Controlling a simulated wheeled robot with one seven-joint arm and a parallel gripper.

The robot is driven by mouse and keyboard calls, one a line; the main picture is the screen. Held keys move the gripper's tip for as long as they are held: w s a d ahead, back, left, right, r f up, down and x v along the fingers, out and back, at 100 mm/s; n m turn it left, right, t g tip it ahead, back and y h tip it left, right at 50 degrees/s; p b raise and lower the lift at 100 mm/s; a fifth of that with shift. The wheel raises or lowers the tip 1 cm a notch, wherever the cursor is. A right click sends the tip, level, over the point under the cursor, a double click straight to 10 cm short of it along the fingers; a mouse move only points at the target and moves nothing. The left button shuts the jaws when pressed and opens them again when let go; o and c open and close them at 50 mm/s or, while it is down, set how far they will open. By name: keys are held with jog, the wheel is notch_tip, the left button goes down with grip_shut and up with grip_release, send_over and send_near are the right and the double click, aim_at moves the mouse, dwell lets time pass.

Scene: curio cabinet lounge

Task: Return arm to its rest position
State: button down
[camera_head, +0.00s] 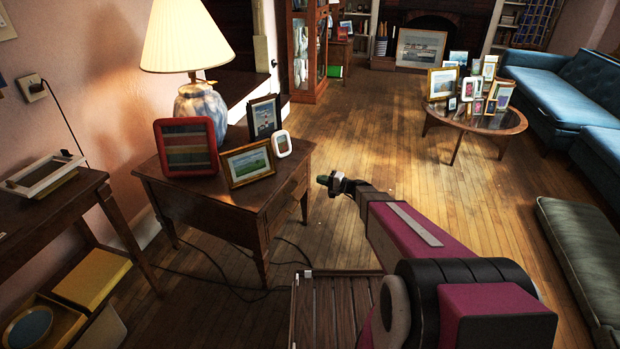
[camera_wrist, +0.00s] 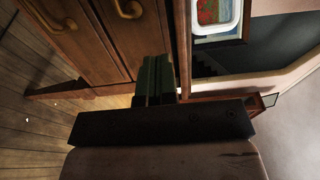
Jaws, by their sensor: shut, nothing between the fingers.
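My arm, maroon and black, reaches forward from the lower right in the head view. My gripper (camera_head: 327,181) is at its far end, shut and empty, just right of the wooden side table (camera_head: 236,207) and apart from it. In the wrist view, the green and black fingers of my gripper (camera_wrist: 154,78) point at the table's drawer front (camera_wrist: 112,45), which has brass handles.
A lamp (camera_head: 188,40) and several picture frames, including a red one (camera_head: 186,146), stand on the side table. An oval coffee table (camera_head: 473,121) with frames and a blue sofa (camera_head: 560,85) are at right. A green cushion (camera_head: 585,262) lies lower right. Open wood floor (camera_head: 370,130) lies between.

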jog(key=s+d+r+n+g+h, duration=0.1)
jog(key=s+d+n+g+h, duration=0.2)
jog(key=s, duration=0.5)
jog(key=s+d+r+n+g+h, duration=0.1)
jog(key=s+g+h, duration=0.3)
jog(key=s, duration=0.5)
jog(key=s+d+r+h, duration=0.4)
jog(key=s+d+h, duration=0.5)
jog(key=d, duration=0.2)
jog(key=shift+n+h, duration=0.3)
